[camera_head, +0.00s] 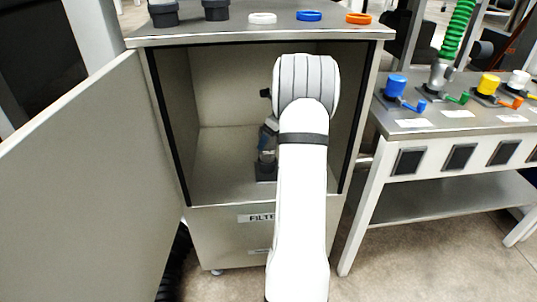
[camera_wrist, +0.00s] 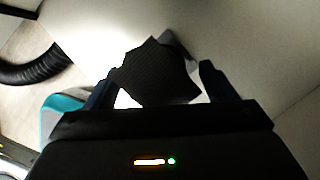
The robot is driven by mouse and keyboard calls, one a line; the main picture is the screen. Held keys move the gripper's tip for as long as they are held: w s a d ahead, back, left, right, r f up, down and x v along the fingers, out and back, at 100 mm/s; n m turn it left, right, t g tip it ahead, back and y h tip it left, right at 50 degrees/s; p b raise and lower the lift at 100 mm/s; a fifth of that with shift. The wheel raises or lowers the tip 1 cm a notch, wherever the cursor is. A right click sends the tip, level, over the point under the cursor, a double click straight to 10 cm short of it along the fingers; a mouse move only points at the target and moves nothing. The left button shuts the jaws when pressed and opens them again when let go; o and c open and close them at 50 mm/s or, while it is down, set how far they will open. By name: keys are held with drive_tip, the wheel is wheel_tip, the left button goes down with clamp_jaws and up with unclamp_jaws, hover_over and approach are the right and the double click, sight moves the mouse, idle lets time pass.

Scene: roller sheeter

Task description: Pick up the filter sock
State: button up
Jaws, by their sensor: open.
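A dark, finely ribbed piece (camera_wrist: 155,75), which looks like the filter sock, shows in the wrist view between my two fingers. A paler grey part shows behind it. My gripper (camera_wrist: 161,78) is open, with one finger on each side of the dark piece. I cannot tell whether either finger touches it. In the head view my arm reaches into the open cabinet (camera_head: 222,160), and a dark block (camera_head: 265,172) shows low inside beside my arm. My arm hides much of the gripper and the right part of the cabinet.
The cabinet door (camera_head: 80,180) stands open at left. The cabinet top (camera_head: 200,36) holds dark cups and white, blue and orange rings. A bench (camera_head: 420,122) with coloured valves stands close at right. A black ribbed hose (camera_wrist: 38,70) lies on the floor.

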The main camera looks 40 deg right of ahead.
drive_tip(key=shift+x, duration=1.15)
drive_tip(key=shift+s, duration=0.1)
drive_tip(key=shift+c, duration=0.5)
drive_tip(key=c, duration=1.2)
drive_tip(key=shift+o, duration=0.2)
drive_tip(key=shift+r, duration=0.15)
wheel_tip(320, 180, up, 7)
drive_tip(key=p, duration=0.3)
drive_tip(key=s+a+p, duration=0.1)
drive_tip(key=s+a, duration=0.2)
drive_tip(key=s, duration=0.2)
drive_tip(key=s+a, duration=0.2)
drive_tip(key=s, duration=0.3)
drive_tip(key=s+a+p, duration=0.1)
drive_tip(key=s+a, duration=0.2)
drive_tip(key=s, duration=0.2)
drive_tip(key=shift+s+a+p, duration=0.3)
drive_tip(key=shift+s, duration=0.1)
